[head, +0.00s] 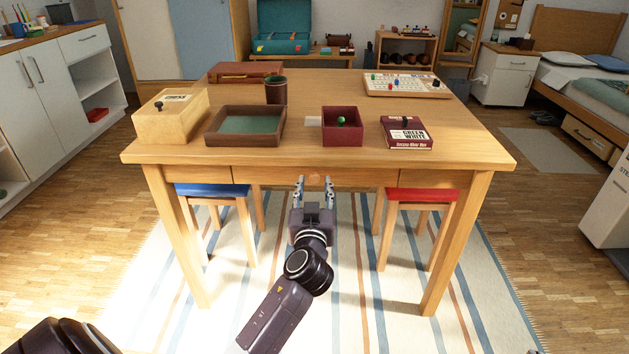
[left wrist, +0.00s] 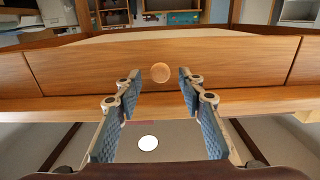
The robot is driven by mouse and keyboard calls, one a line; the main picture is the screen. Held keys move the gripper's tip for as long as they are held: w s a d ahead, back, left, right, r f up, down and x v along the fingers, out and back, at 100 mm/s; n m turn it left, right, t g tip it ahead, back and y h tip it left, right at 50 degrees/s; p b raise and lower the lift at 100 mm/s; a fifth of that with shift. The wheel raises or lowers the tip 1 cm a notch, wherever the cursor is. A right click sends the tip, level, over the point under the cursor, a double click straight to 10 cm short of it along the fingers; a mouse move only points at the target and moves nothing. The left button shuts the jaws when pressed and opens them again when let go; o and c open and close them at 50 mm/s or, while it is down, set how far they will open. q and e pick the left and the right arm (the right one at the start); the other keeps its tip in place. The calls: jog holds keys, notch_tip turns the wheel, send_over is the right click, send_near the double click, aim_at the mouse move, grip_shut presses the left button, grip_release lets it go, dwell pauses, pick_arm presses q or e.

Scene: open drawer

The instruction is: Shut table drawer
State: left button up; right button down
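The wooden table (head: 480,148) has a drawer front (head: 260,175) under its near edge, with a small round wooden knob (head: 315,180). In the head view the drawer front looks about flush with the panels beside it; I cannot tell whether a small gap is left. My left gripper (head: 314,183) is open and empty in front of the drawer, pointing at it. In the left wrist view the knob (left wrist: 160,73) lies between the two open fingertips (left wrist: 157,78), seemingly just beyond them. Contact cannot be made out.
A blue stool (head: 213,190) and a red stool (head: 422,195) stand under the table on either side. Boxes and trays, such as a dark tray (head: 215,138) and a red box (head: 328,138), sit on the tabletop. A striped rug (head: 400,315) covers the floor.

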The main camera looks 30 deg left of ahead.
pick_arm(q)
jog(key=v, duration=0.9)
jog(key=shift+s+d, duration=0.2)
jog(key=shift+s, duration=0.05)
